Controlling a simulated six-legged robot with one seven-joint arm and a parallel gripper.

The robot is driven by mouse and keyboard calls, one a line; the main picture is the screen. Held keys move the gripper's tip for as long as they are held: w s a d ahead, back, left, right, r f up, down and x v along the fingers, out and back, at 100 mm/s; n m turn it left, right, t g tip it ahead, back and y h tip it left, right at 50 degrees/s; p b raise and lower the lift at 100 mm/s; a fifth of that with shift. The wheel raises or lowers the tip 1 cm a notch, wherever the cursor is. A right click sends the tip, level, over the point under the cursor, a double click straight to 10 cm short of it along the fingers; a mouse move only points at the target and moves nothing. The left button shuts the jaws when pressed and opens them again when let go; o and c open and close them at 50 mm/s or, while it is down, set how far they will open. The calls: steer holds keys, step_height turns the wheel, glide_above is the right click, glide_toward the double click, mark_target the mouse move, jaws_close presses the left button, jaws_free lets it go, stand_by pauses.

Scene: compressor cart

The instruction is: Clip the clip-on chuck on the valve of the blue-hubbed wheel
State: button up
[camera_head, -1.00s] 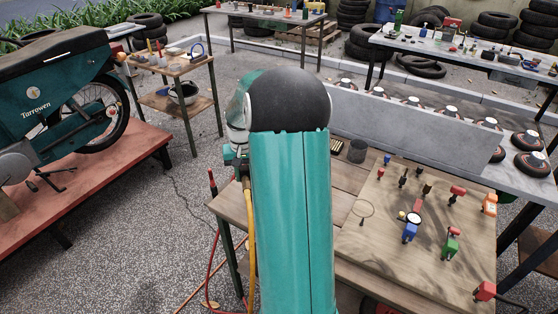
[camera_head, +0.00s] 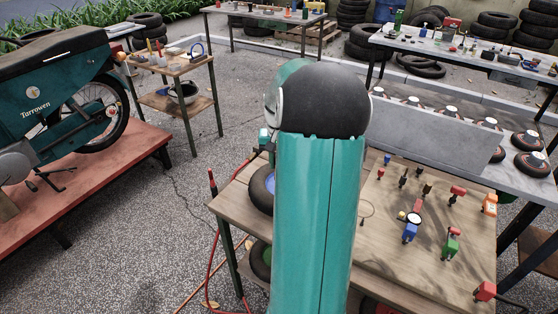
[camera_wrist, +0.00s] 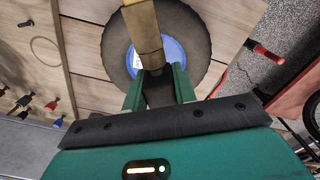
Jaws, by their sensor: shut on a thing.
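The blue-hubbed wheel lies flat on the wooden bench. Its black tyre (camera_wrist: 197,35) and blue hub (camera_wrist: 174,52) are in the upper middle of the wrist view. In the head view the wheel (camera_head: 259,191) is partly hidden behind my arm. My gripper (camera_wrist: 157,88) is over the near side of the wheel in the wrist view, shut on a tan-yellow piece (camera_wrist: 145,28), which I take for the clip-on chuck. This piece crosses in front of the hub and hides part of it. The valve is not visible, and I cannot tell whether the chuck touches it.
A pegboard (camera_head: 385,255) with several coloured tools lies right of my arm. A red handle (camera_wrist: 267,52) sticks out at the bench edge. A green-hubbed wheel (camera_head: 260,262) is below the bench top.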

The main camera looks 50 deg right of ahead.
steer(key=shift+f, duration=2.85)
steer(key=shift+f, duration=1.05)
steer(key=o, duration=1)
steer(key=shift+c, duration=0.2)
step_height(320, 180, up, 14)
steer(key=shift+f, duration=0.15)
